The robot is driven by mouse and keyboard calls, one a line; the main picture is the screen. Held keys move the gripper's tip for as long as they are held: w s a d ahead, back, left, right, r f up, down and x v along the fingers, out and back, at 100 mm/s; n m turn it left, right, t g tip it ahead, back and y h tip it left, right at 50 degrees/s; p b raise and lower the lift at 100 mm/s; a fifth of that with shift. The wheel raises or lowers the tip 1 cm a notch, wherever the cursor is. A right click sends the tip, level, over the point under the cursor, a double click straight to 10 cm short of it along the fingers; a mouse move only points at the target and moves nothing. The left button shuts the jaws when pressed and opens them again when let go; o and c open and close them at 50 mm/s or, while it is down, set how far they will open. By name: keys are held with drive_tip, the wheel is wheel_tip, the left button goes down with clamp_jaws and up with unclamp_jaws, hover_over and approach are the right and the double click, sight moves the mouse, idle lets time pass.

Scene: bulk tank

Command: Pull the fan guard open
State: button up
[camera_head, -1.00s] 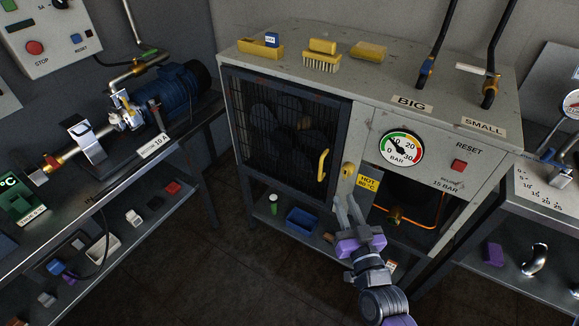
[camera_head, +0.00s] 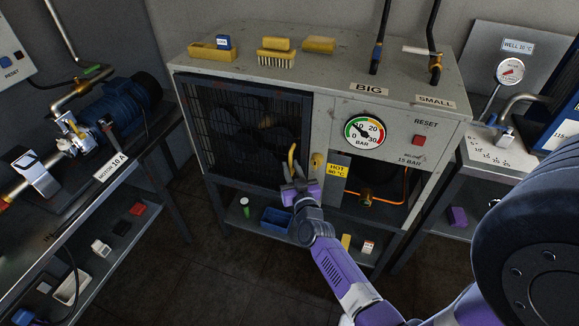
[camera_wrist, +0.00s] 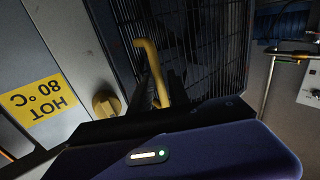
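The fan guard (camera_head: 225,118) is a dark mesh door on the left front of the grey cabinet, and it looks closed. The wrist view shows its mesh (camera_wrist: 215,45) too. Its yellow handle (camera_head: 292,153) is an upright bar near the guard's right edge, also large in the wrist view (camera_wrist: 152,68). My gripper (camera_head: 296,160) is at the handle's lower part, fingers spread and pointing at the guard. The handle appears between the fingers; I cannot tell whether they touch it. A yellow knob (camera_head: 317,164) sits right of the handle, on the cabinet frame, and shows in the wrist view (camera_wrist: 106,103).
A yellow HOT 80 °C label (camera_head: 337,170) and an opening with an orange-edged hose (camera_head: 395,172) lie to the right. A shelf with a blue bin (camera_head: 276,220) is below. A bench with a blue motor (camera_head: 105,110) stands left. The floor between is clear.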

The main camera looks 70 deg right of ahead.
drive_tip(key=shift+x, duration=0.8)
clamp_jaws()
idle(0.9)
